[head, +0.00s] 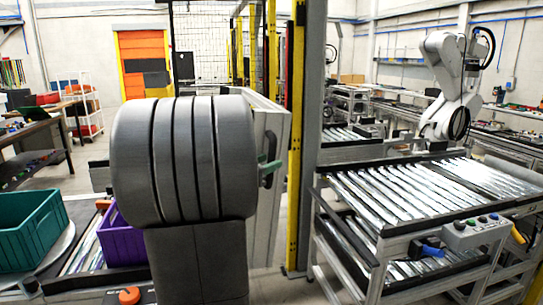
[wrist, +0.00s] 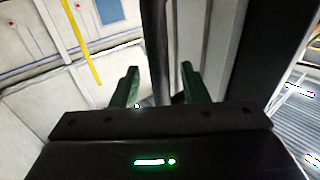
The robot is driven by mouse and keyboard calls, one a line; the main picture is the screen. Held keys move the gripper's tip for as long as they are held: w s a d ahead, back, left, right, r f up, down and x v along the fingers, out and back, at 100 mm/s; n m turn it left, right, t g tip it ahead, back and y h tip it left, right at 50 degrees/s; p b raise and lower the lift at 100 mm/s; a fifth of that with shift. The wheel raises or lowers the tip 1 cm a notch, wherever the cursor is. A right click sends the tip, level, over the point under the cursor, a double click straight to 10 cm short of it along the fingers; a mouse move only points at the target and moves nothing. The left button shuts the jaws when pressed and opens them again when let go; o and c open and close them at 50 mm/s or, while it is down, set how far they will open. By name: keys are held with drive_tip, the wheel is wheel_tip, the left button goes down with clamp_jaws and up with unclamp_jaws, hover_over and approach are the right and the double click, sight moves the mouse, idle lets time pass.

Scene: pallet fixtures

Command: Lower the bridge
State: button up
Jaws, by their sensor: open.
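The bridge appears to be the pale grey upright panel (head: 282,125) just right of my large grey arm link in the head view; it stands raised, and my arm hides its left part. A dark handle (head: 267,150) sits on its face. A green finger of my gripper (head: 270,168) shows close to this handle. In the wrist view, both green fingers of my gripper (wrist: 160,84) are apart. A dark upright bar (wrist: 158,45), probably the handle, lies between them in the picture. I cannot tell whether the fingers touch it.
A roller conveyor (head: 385,195) with a button box (head: 475,232) stands to the right. A yellow-edged post (head: 296,140) rises beside the panel. A teal crate (head: 28,228) and a purple crate (head: 120,242) are at the left. A white robot arm (head: 450,80) stands behind the conveyor.

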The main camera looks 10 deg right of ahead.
drive_tip(key=shift+x, duration=1.15)
clamp_jaws()
drive_tip(key=shift+f, duration=0.1)
